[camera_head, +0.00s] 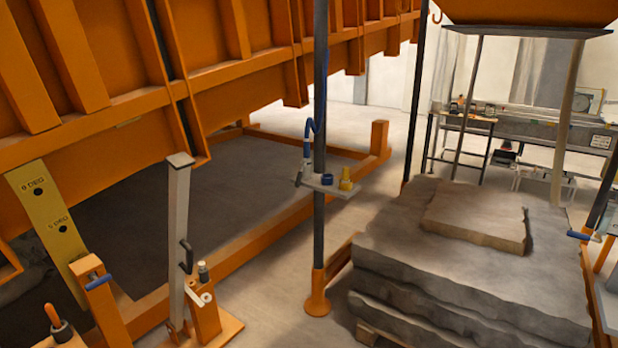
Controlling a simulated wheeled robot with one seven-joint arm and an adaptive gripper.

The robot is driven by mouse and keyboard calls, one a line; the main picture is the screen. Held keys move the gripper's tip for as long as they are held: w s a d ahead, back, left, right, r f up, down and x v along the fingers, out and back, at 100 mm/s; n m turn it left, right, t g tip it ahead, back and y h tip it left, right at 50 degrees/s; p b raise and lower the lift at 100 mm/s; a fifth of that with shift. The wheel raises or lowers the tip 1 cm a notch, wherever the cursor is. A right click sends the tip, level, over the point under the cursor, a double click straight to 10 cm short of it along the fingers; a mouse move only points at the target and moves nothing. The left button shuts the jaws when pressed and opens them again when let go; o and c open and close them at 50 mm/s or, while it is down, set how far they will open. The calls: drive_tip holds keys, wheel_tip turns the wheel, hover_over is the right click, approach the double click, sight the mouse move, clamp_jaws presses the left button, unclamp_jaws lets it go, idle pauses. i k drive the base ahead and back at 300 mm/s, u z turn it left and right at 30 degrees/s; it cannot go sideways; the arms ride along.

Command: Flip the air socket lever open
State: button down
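A dark pole (319,228) stands near the middle of the head view. A small grey bracket plate (324,187) on it carries a blue fitting (327,181) and a yellow fitting (345,180). A blue hose (309,133) runs down to a pale connector (307,166) at the plate's left end. These look like air fittings; I cannot make out which part is the lever, or whether it is open. Another blue handle (578,236) shows at the right edge. My gripper is not in view.
The orange sandbed frame (215,75) fills the upper left. A grey post (178,240) on an orange base stands at lower left. Some pale floor (258,288) is clear left of the pole.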

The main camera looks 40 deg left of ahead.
sight(299, 174)
drive_tip(key=u, duration=0.5)
drive_tip(key=k, duration=0.6)
drive_tip(key=u, duration=1.05)
drive_tip(key=i, duration=1.7)
drive_tip(key=u, duration=0.95)
drive_tip(key=i, duration=0.9)
drive_tip(key=z, duration=1.05)
